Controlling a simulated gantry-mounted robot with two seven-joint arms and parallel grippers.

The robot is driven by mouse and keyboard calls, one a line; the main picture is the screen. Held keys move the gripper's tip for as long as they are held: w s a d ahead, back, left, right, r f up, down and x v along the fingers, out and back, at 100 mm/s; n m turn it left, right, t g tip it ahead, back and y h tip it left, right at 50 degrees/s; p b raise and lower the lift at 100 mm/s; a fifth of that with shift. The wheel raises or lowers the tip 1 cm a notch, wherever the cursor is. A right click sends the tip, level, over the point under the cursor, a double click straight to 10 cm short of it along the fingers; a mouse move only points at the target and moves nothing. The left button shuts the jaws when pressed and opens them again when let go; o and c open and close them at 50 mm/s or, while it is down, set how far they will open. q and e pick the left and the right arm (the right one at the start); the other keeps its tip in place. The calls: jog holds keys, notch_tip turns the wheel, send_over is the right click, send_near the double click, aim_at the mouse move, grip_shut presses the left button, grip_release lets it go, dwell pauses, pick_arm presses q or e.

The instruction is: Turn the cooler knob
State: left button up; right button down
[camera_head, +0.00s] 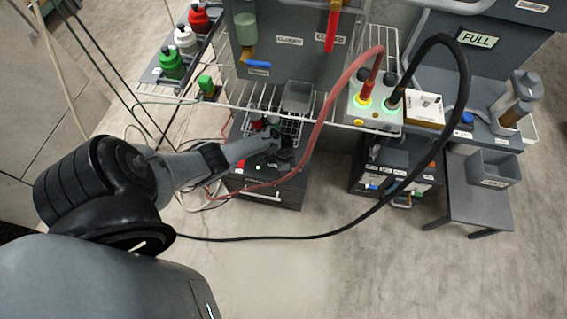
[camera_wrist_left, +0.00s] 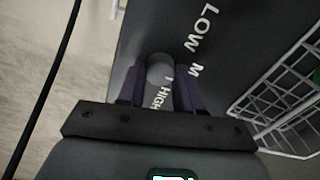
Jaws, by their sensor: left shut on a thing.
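The cooler (camera_head: 265,195) is a dark box on the floor, below the wire shelf, with a small green light on its front. My left gripper (camera_head: 276,142) reaches down to its top from the left. In the left wrist view, a round grey knob (camera_wrist_left: 160,68) sits between the two purple fingers of my left gripper (camera_wrist_left: 160,85), which is shut on it. White lettering on the dark panel around it reads LOW, M and HIGH, partly covered. The knob is hidden by my gripper in the head view. My right gripper is not in view.
A white wire basket (camera_wrist_left: 285,100) stands close to the right of my left gripper. A red hose (camera_head: 318,135) and a black hose (camera_head: 440,150) loop down from a control box (camera_head: 375,112). Colored bottles (camera_head: 170,64) stand at upper left. The floor in front is clear.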

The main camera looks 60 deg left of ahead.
pick_arm(q)
jog(key=shift+m, duration=0.5)
jog(key=o, duration=1)
jog(key=shift+o, duration=0.2)
notch_tip(320, 180, up, 11)
jog(key=p, duration=0.7)
jog(key=shift+f, duration=0.15)
